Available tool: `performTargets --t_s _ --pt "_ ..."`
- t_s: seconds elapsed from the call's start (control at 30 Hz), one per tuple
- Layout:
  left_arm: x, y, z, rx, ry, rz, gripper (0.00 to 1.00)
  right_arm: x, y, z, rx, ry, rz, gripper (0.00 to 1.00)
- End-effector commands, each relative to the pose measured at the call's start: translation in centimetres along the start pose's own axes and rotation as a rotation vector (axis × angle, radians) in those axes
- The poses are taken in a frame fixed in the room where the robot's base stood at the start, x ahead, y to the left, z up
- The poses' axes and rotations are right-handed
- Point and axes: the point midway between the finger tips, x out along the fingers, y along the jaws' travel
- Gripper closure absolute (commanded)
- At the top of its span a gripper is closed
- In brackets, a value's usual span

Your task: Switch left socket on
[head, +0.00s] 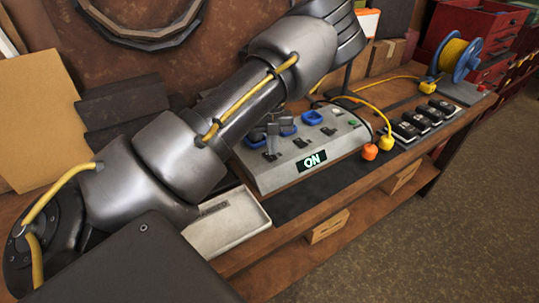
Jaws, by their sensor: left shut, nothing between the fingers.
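A grey control box (265,180) sits on the bench with a lit display (312,160) reading "ON". Blue sockets sit along its top: the left socket (256,136), a middle one (289,130) and a right one (312,117). Small dark switches lie in front of them; the left switch (270,156) is partly hidden, so I cannot tell its position. My left gripper (273,139) is shut and empty, low over the box's left part by the left socket and switch. I cannot tell whether it touches. My forearm hides the box's back left. My right gripper is not in view.
Several black packs (420,121) stand further right, near a blue cable reel (459,57). Cardboard boxes (327,226) are on the lower shelf.

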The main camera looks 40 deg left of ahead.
Motion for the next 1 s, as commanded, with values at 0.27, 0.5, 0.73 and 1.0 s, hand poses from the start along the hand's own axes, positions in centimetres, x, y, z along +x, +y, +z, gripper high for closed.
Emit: performTargets --t_s 0.27,0.5,0.73,1.0 --pt "0.0 0.0 0.0 0.0 0.0 0.0 1.0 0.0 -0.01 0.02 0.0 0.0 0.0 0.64" --pt "0.07 0.0 0.01 0.0 0.0 0.0 1.0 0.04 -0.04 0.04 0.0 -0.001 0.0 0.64" --pt "0.4 0.01 0.06 0.0 0.0 0.0 1.0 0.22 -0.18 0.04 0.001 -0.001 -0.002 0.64" --pt "0.8 0.01 0.12 0.0 0.0 0.001 1.0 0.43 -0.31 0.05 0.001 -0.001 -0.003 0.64"
